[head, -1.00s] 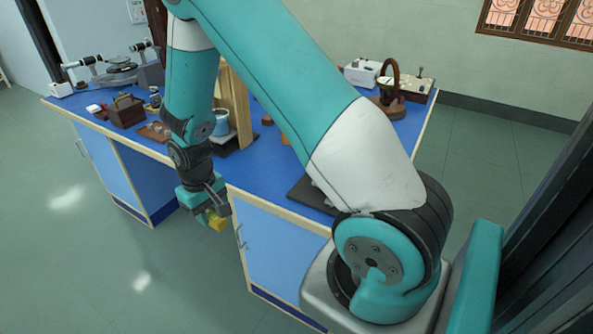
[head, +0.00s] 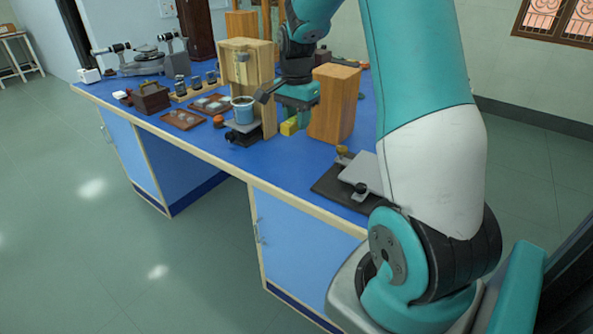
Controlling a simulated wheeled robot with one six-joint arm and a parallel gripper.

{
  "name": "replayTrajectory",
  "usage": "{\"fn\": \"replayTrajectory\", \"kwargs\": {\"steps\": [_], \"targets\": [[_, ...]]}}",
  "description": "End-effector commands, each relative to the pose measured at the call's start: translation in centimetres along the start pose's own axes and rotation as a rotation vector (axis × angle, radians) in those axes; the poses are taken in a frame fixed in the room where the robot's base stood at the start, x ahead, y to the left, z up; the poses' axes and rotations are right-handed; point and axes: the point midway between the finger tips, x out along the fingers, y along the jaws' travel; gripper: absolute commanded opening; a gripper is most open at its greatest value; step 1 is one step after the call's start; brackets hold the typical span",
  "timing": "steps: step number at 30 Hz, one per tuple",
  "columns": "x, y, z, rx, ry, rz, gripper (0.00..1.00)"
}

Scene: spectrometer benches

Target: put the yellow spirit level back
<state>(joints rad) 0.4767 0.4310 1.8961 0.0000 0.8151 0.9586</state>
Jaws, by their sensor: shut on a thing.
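The yellow spirit level (head: 289,128) is a small yellow block at the end of my gripper (head: 287,118). My gripper is shut on it and points down over the blue bench top, close to a wooden block. I cannot tell whether the level touches the bench top. The fingers are small and partly hidden by the gripper body.
A tall wooden block (head: 335,103) stands just right of my gripper. A dark plate with a grey instrument (head: 362,173) lies at the front right. Bare blue bench top (head: 285,165) shows between.

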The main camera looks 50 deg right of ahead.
Motion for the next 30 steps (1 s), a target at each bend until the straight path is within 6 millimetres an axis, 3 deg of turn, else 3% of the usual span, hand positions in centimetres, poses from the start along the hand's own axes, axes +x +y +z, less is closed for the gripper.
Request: {"fn": "replayTrajectory", "kwargs": {"steps": [1,6,10,17,24,30], "targets": [[1.7,0.1,0.1,-0.001,-0.004,0.006,0.01],[6.3,0.1,0.1,-0.002,-0.004,0.005,0.01],[8.9,0.0,0.1,-0.003,-0.001,0.002,0.01],[10.8,0.0,0.0,-0.003,0.0,0.0,0.01],[14.2,0.0,0.1,-0.003,-0.001,0.001,0.01],[14.5,0.0,0.0,-0.004,0.001,-0.002,0.01]]}}
